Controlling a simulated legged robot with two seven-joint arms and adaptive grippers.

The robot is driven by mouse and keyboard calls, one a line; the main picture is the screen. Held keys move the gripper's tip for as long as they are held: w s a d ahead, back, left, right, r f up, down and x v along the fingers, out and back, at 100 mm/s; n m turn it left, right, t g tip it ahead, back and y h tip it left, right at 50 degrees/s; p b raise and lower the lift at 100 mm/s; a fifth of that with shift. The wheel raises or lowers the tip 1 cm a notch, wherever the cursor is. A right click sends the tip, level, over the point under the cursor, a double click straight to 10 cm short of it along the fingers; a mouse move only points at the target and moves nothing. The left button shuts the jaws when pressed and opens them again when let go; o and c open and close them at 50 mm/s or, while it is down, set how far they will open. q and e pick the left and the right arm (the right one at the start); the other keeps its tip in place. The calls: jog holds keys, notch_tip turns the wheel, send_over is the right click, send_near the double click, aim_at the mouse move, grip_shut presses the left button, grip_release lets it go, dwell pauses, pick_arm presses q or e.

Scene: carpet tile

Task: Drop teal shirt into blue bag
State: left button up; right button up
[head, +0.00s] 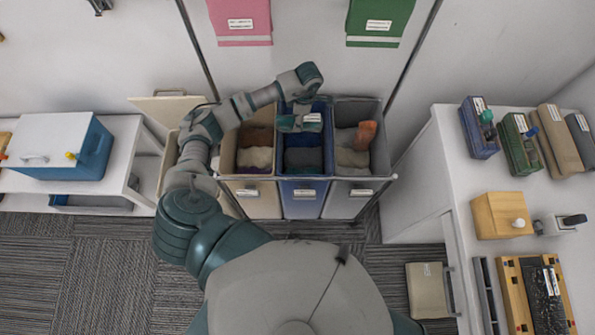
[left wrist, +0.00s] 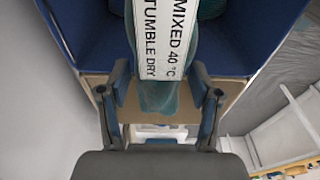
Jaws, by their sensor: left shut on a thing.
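The blue bag (head: 303,205) is the middle of three bags in a wheeled sorter, with folded dark and blue cloth inside. My left arm reaches over it from the left. My left gripper (left wrist: 160,85) is shut on the teal shirt (left wrist: 158,98), which carries a white label reading "MIXED 40 °C TUMBLE DRY". In the head view the teal shirt (head: 290,124) hangs over the blue bag's opening, near its back. The blue bag's walls (left wrist: 72,45) surround the shirt in the left wrist view. My right gripper is not in view.
A tan bag (head: 257,200) on the left and a grey bag (head: 347,200) on the right flank the blue one, both holding cloth. A table (head: 440,165) with boxes stands right. A blue cooler (head: 65,145) sits on a left bench. Pink (head: 240,18) and green (head: 380,18) cloths hang behind.

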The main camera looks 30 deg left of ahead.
pick_arm(q)
jog(key=shift+d+r, duration=0.1)
jog(key=shift+d, duration=0.05)
jog(key=o, duration=1.1)
jog(key=shift+d, duration=0.15)
jog(key=shift+o, duration=1.2)
jog(key=shift+d+r, duration=0.1)
jog(key=shift+d, duration=0.1)
jog(key=shift+a+r, duration=0.15)
jog(key=shift+r, duration=0.2)
notch_tip(320, 180, up, 11)
jog(key=w+d, duration=0.1)
jog(key=d, duration=0.1)
jog(key=shift+a, duration=0.25)
